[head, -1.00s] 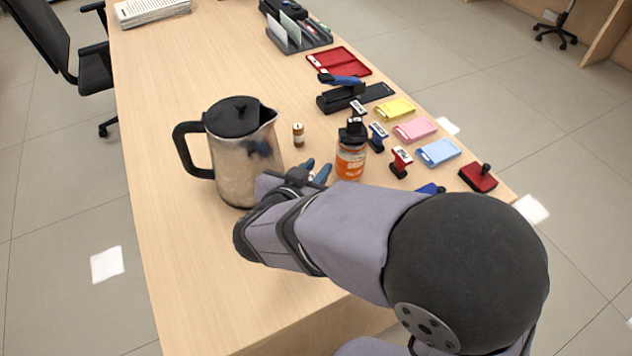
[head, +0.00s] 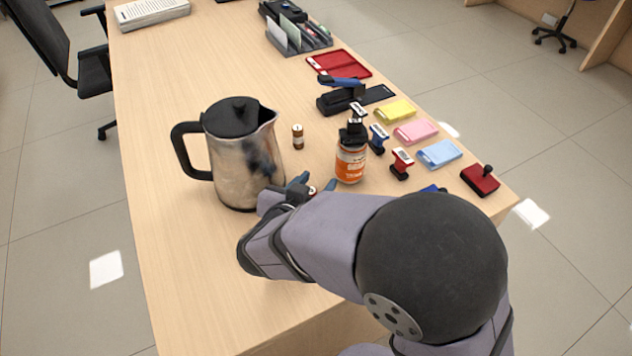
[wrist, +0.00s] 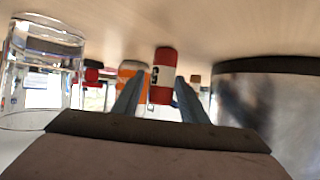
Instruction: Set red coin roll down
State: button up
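The red coin roll (wrist: 162,72) stands between my two fingers in the wrist view, its pale band with a dark mark facing me. In the head view only its top end (head: 312,190) shows between the blue fingers. My gripper (wrist: 160,90) is low over the table; it also shows in the head view (head: 315,184). The fingers look spread, with a thin gap on the roll's left side in the wrist view; the right finger is close to it. The roll looks upright with its base at the table, though exact contact is hard to tell.
A steel pitcher (head: 236,165) stands left of my gripper. An orange-labelled bottle (head: 350,164) is close on the right. A brown coin roll (head: 298,137) stands behind. A clear glass (wrist: 42,70) shows only in the wrist view. Stamps and coloured pads line the right edge.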

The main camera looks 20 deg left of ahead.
jog(key=shift+r, duration=0.1)
jog(key=shift+r, duration=0.15)
jog(key=shift+s+a+r, duration=0.1)
jog(key=shift+s+r, duration=0.05)
jog(key=shift+s, duration=0.2)
jog(key=p+v, duration=0.2)
jog(key=v, duration=0.9)
jog(key=shift+s, duration=0.1)
